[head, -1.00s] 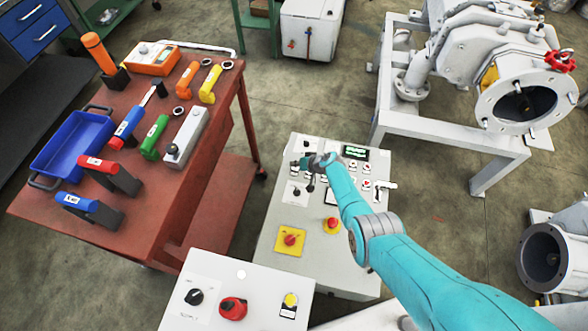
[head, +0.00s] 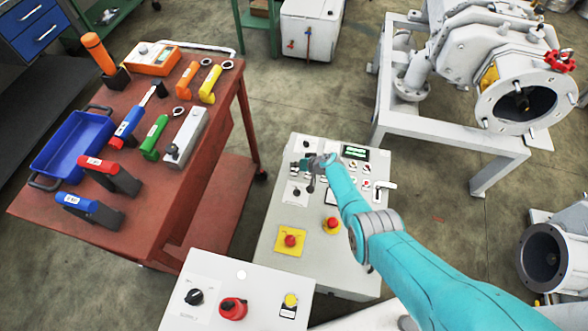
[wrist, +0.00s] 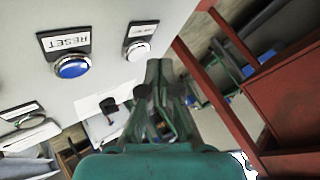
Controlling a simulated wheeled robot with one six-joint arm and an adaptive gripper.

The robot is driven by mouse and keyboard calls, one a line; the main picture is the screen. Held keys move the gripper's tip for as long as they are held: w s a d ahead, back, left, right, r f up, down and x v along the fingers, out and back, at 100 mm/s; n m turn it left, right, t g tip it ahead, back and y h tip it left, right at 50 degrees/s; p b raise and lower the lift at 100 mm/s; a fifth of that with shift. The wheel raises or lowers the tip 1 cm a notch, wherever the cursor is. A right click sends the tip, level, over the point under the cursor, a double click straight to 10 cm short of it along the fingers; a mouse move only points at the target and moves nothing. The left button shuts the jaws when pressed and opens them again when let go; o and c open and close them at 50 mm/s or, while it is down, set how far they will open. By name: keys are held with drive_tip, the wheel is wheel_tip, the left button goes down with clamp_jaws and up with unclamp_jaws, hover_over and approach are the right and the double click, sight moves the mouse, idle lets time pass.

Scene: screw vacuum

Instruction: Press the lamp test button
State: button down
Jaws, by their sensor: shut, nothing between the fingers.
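The control panel (head: 272,221) stands in the middle of the head view. My gripper (head: 308,165) is low over its upper left part and hides some of the controls there. In the wrist view my gripper (wrist: 160,75) is shut and empty. A small white button (wrist: 138,50) with a dark-framed label sits just left of the fingertips; its label is too small to read surely. I cannot tell whether the fingers touch it. A blue button (wrist: 72,66) labelled RESET is farther left on the same face.
A second panel (head: 255,278) stands in front. A red-brown cart (head: 190,215) with tools is at left, and a grey machine (head: 455,75) at right.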

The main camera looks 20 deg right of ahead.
idle(0.6)
drive_tip(key=shift+w+d+f, duration=0.25)
drive_tip(key=shift+f, duration=0.1)
drive_tip(key=shift+d, duration=0.1)
drive_tip(key=shift+r, duration=0.1)
idle(0.6)
drive_tip(key=shift+r, duration=0.25)
drive_tip(key=shift+r, duration=0.1)
drive_tip(key=shift+r, duration=2.4)
